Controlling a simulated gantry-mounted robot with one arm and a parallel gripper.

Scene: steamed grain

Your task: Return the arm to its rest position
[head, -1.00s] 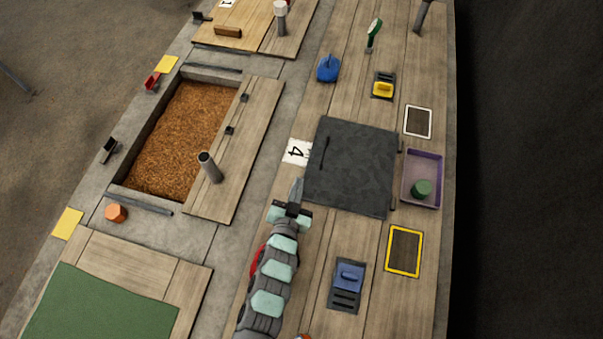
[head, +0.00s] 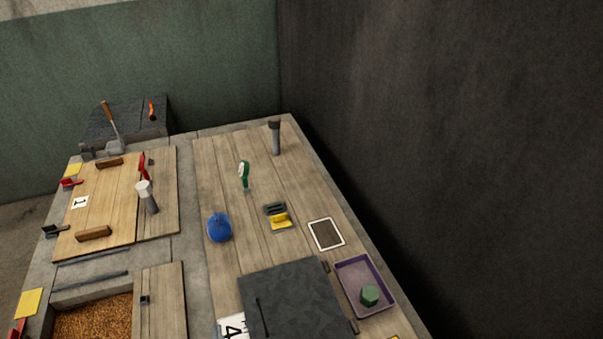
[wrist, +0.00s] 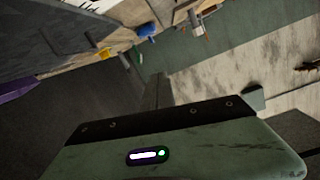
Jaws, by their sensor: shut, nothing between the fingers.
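My gripper (wrist: 156,90) shows in the wrist view only, as a pale green-grey body with a dark plate and narrow dark fingers reaching away from it. The fingers are shut and hold nothing. The bench appears tilted in the upper part of that view, so the gripper is turned over at an odd angle, apart from the things on it. My arm is out of the head view.
In the head view, a dark square panel (head: 295,300), a purple tray (head: 376,276) with a green piece (head: 369,296), and a blue object (head: 219,228) stand on the wooden bench. A grain-filled pit (head: 95,318) is at lower left. A dark wall (head: 450,130) rises at right.

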